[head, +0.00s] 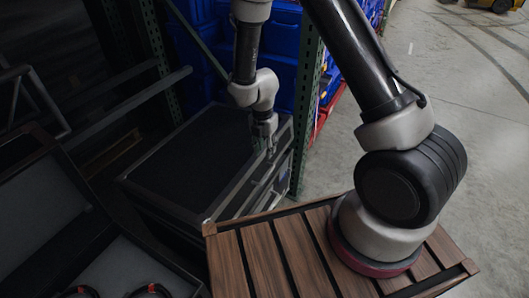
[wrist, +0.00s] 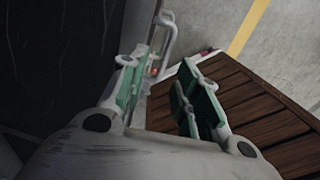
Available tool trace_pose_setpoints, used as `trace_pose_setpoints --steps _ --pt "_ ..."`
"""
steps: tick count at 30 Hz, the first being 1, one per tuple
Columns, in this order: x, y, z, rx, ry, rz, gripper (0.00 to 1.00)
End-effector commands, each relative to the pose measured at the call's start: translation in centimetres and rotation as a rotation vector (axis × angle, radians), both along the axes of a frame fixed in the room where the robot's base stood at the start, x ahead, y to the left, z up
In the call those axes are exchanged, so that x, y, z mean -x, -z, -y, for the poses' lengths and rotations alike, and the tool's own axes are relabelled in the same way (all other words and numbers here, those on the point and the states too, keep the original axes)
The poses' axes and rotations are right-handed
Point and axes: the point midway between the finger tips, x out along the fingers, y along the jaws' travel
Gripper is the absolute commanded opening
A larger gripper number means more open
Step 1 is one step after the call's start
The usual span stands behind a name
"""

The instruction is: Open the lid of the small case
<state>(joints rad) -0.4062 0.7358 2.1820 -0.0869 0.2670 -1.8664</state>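A dark case with a flat black lid and metal-trimmed edges (head: 180,160) stands in the middle of the head view, and its lid looks shut. In the wrist view its black top (wrist: 55,60) fills the left side. A silver bar handle (wrist: 168,38) shows on its side. My gripper (head: 271,150) is over the case's right edge, by the side with the metal fittings. In the wrist view my gripper (wrist: 162,95) has its green-padded fingers apart, with nothing seen held between them. I cannot tell whether a finger touches the case.
My base has a brown slatted deck (head: 285,255). Another dark case (head: 75,225) is at the lower left. Blue bins (head: 290,75) and a green rack post (head: 308,100) stand behind. Concrete floor (head: 460,90) is open at the right.

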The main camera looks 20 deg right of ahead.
Motion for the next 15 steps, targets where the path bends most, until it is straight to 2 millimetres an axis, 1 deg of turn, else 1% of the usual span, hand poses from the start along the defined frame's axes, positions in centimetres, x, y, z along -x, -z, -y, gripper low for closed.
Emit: trace_pose_setpoints --steps 15 --pt "0.0 -4.0 0.0 -0.001 0.000 0.002 0.32"
